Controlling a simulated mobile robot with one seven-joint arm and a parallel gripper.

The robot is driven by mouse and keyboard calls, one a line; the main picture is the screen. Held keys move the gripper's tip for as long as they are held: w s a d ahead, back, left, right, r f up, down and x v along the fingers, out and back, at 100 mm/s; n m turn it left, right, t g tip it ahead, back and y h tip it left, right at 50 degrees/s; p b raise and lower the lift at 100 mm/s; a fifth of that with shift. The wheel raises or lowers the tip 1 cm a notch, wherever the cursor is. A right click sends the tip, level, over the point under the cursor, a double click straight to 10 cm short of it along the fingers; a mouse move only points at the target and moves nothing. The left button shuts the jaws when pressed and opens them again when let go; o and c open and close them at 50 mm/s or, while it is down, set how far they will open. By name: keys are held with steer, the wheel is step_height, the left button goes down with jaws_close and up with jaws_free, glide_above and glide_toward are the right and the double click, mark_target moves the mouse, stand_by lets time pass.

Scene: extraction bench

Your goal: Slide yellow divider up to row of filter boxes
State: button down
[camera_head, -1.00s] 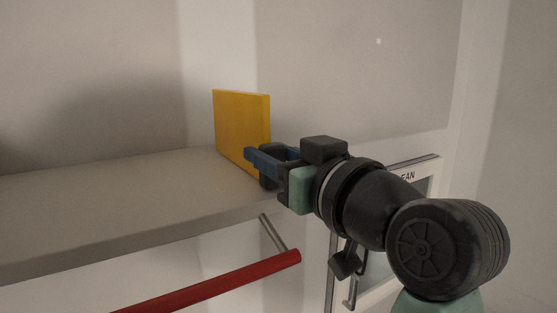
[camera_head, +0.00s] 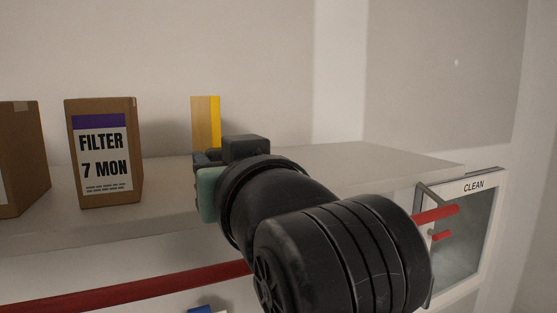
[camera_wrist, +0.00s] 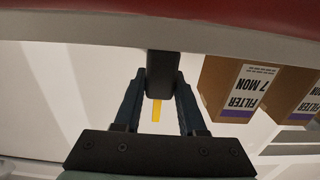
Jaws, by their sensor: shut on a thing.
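The yellow divider (camera_head: 205,121) stands upright on the shelf, its lower part hidden behind my gripper (camera_head: 206,158). In the wrist view a thin yellow strip of it (camera_wrist: 156,111) shows between the fingers. There my gripper (camera_wrist: 162,82) is shut on a dark block, which looks like the divider's grip. The nearest filter box (camera_head: 105,155), brown and labelled "FILTER 7 MON", stands left of the divider, with a gap between them. It also shows in the wrist view (camera_wrist: 216,80), right of the fingers. Another filter box (camera_head: 22,155) is partly cut off at the left edge.
The shelf (camera_head: 390,158) is bare right of my gripper. A red rail (camera_head: 130,290) runs along below its front edge. A framed panel marked "CLEAN" (camera_head: 474,186) is at the right, below shelf level. A wall stands behind.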

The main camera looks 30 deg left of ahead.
steer(key=shift+s+a, duration=0.55)
steer(key=shift+s, duration=0.2)
steer(key=shift+s+a, duration=0.55)
steer(key=shift+s, duration=0.15)
steer(key=shift+c, duration=2.4)
jaws_free()
steer(key=shift+w, duration=0.1)
steer(key=shift+f, duration=0.1)
